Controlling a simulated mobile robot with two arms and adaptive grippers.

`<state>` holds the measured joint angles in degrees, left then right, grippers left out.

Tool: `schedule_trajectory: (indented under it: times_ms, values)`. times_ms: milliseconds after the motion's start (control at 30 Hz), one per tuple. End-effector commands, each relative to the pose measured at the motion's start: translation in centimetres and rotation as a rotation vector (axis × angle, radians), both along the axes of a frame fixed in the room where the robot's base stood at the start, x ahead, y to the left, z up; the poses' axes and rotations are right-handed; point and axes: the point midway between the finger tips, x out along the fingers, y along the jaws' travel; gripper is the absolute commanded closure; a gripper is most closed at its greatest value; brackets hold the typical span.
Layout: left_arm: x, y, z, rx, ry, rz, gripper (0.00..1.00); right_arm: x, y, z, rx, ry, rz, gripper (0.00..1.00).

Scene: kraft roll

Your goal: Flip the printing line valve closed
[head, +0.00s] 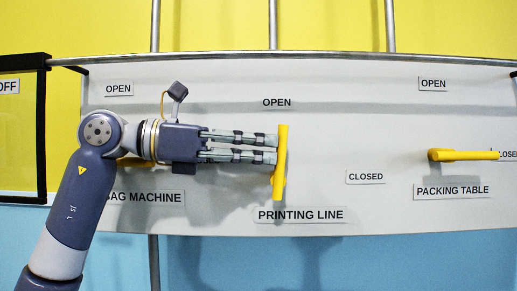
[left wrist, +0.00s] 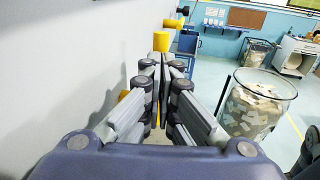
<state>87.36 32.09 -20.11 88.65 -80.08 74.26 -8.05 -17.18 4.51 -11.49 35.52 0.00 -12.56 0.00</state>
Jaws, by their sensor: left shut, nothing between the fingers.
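The printing line valve's yellow handle (head: 280,180) stands nearly upright on the white panel, above the PRINTING LINE label (head: 300,215). An OPEN label (head: 277,102) is above it and a CLOSED label (head: 366,177) is to its right. My left gripper (head: 276,149) reaches in from the left, shut and empty. Its fingertips are at the handle's left side, around mid-height; I cannot tell whether they touch. In the left wrist view the shut fingers (left wrist: 160,85) point ahead along the panel, with yellow handle parts (left wrist: 161,41) just beyond them.
The packing table valve's yellow handle (head: 462,155) lies level at the right. The bag machine valve is mostly hidden behind my left arm. Bare panel lies right of the printing line handle. In the left wrist view a clear bin (left wrist: 255,105) stands on the floor at right.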

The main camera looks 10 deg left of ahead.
Motion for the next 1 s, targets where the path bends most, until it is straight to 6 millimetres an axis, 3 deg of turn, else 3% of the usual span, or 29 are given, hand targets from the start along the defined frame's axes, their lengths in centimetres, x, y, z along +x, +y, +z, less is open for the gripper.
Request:
schedule_trajectory:
  times_ms: [567, 1000]
  values:
    - [0.1, -0.7, 0.4, 0.0, -0.001, 0.001, 1.0, 0.0, 0.0, 0.4, -0.001, 0.0, -0.001, 0.6]
    - [0.5, -2.8, 0.9, 0.0, -0.001, 0.0, 1.0, 0.0, -0.1, 0.9, -0.001, 0.0, -0.001, 0.6]
